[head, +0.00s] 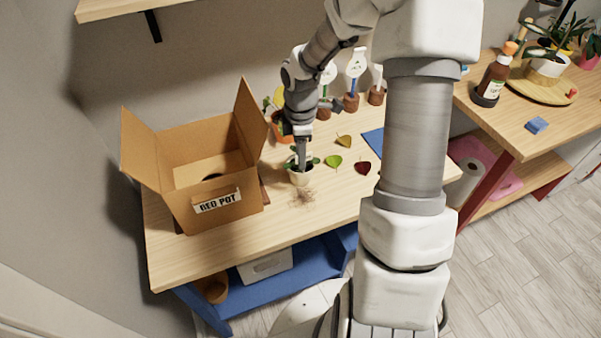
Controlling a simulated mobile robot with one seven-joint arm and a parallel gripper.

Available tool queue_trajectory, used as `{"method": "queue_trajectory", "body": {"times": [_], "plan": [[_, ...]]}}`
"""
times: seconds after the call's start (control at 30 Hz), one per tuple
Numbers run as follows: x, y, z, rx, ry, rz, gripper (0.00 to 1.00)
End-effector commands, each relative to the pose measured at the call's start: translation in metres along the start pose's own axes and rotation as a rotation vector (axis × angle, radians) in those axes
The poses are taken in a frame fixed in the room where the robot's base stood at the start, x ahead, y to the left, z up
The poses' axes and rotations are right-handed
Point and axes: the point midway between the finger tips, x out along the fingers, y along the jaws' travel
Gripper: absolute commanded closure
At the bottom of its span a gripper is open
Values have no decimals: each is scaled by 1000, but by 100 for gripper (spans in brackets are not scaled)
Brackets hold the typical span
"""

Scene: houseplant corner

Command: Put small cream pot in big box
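The small cream pot (301,178) stands on the wooden table with a green plant in it, right of the big box. The big box (180,206) is brown cardboard with its flaps up and open at the top.
Loose leaves, green (333,161), yellow (344,141) and dark red (363,168), lie right of the pot. A soil patch (302,197) lies in front. An orange pot (277,128) and several labelled tools stand behind. A blue mat (373,141) lies further right, partly behind my arm.

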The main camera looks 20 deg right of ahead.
Motion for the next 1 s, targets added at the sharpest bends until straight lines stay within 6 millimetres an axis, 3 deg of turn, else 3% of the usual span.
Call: {"method": "queue_trajectory", "body": {"times": [0.23, 0.5, 0.77, 1.0], "plan": [[15, 0, 1, 1, 0, -2, 60], [54, 3, 2, -1, 0, -2, 60], [56, 4, 3, 0, 0, 1, 60], [56, 3, 3, 0, 0, 1, 100]]}}
